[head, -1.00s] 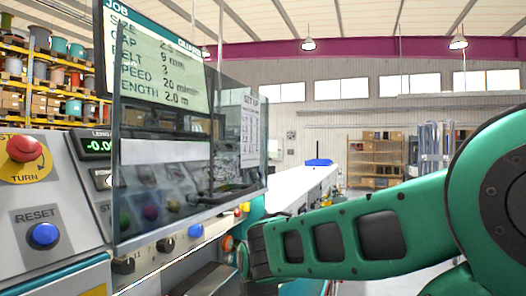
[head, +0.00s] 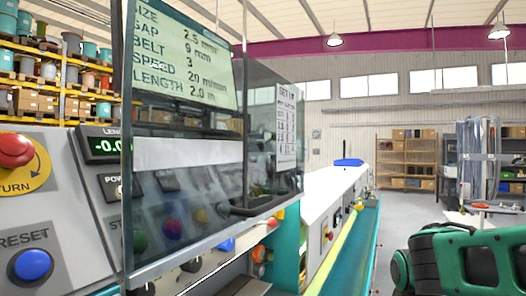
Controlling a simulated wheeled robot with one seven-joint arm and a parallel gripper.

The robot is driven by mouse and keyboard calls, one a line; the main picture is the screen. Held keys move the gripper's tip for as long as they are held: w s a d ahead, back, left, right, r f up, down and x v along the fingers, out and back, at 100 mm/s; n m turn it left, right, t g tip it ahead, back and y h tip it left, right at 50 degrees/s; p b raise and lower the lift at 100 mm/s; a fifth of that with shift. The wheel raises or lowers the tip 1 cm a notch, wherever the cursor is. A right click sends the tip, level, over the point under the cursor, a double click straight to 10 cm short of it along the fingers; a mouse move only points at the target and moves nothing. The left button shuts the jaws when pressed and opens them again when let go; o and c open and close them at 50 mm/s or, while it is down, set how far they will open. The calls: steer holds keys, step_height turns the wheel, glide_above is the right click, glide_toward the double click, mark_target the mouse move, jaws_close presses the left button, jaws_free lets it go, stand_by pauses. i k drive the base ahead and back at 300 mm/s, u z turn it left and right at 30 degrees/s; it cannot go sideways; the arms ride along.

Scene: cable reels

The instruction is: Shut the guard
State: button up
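The guard (head: 185,180) is a clear, tinted box-like cover on the left side of the head view. It stands in front of the machine's display (head: 185,60), and its lower edge is above a row of knobs. A dark bar handle (head: 262,206) runs along its lower right side. The surface behind the guard shows through it, with blurred coloured buttons. My gripper is not in view. Only part of my green arm shows at the lower right, apart from the guard.
A control panel at the left has a red stop knob (head: 14,150) and a blue reset button (head: 33,265). A long white-topped machine bed (head: 325,190) runs back from the guard. Open grey floor (head: 408,208) lies right of it, with shelves (head: 405,160) behind.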

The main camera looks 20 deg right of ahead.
mark_target(148, 153)
steer(key=k, duration=1.5)
steer(key=z, duration=0.4)
steer(key=i, duration=1.05)
